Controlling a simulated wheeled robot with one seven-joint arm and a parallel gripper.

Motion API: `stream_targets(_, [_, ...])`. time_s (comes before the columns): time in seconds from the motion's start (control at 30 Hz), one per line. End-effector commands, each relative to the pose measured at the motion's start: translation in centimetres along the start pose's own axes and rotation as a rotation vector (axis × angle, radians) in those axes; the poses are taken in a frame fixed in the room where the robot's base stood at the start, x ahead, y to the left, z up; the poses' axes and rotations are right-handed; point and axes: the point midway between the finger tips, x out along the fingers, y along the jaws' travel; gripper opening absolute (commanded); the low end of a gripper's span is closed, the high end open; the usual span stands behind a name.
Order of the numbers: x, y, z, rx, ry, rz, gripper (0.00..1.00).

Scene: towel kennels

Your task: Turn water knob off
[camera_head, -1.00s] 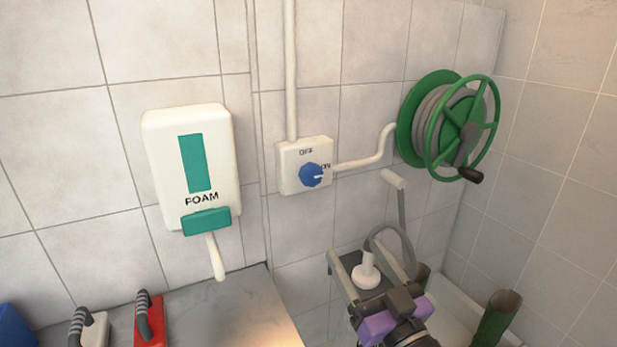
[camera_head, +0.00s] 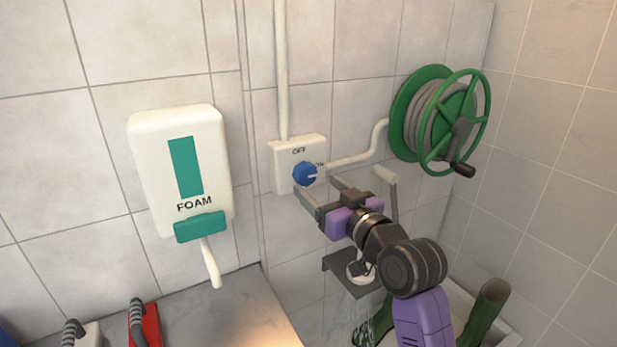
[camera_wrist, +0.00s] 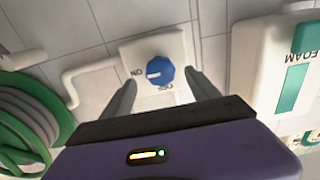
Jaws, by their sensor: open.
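The blue water knob (camera_head: 305,173) sits on a white square plate (camera_head: 284,160) on the tiled wall, with OFF above it and ON to its right. The knob's white pointer faces right, toward ON. In the wrist view the knob (camera_wrist: 160,71) lies beyond and between my fingers, and the plate (camera_wrist: 134,51) appears turned around. My gripper (camera_head: 321,188) is open, its fingers reaching toward the knob from below right. I cannot tell whether a finger touches it. Water runs from the shower head (camera_head: 362,268) below.
A green hose reel (camera_head: 440,120) with a crank is at right, joined to the plate by a white pipe (camera_head: 358,157). A foam dispenser (camera_head: 181,165) hangs at left. Brushes, one red (camera_head: 144,325), stand on the counter (camera_head: 232,315). Green boots (camera_head: 488,305) stand low right.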

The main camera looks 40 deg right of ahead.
Motion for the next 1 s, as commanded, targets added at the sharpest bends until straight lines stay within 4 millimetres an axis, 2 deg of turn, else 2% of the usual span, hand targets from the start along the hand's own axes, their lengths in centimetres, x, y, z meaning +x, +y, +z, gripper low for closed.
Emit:
stream_targets(0.1, [2.0,0.0,-0.2,0.0,0.001,0.0,0.7])
stream_targets(0.3, [4.4,0.0,-0.1,0.0,0.001,0.0,0.7])
stream_targets(0.47, [5.1,0.0,-0.1,0.0,0.001,0.0,0.7])
stream_targets(0.7, [5.2,0.0,0.0,0.0,0.002,0.001,0.7])
stream_targets(1.0, [5.1,0.0,0.0,0.0,0.001,0.001,0.11])
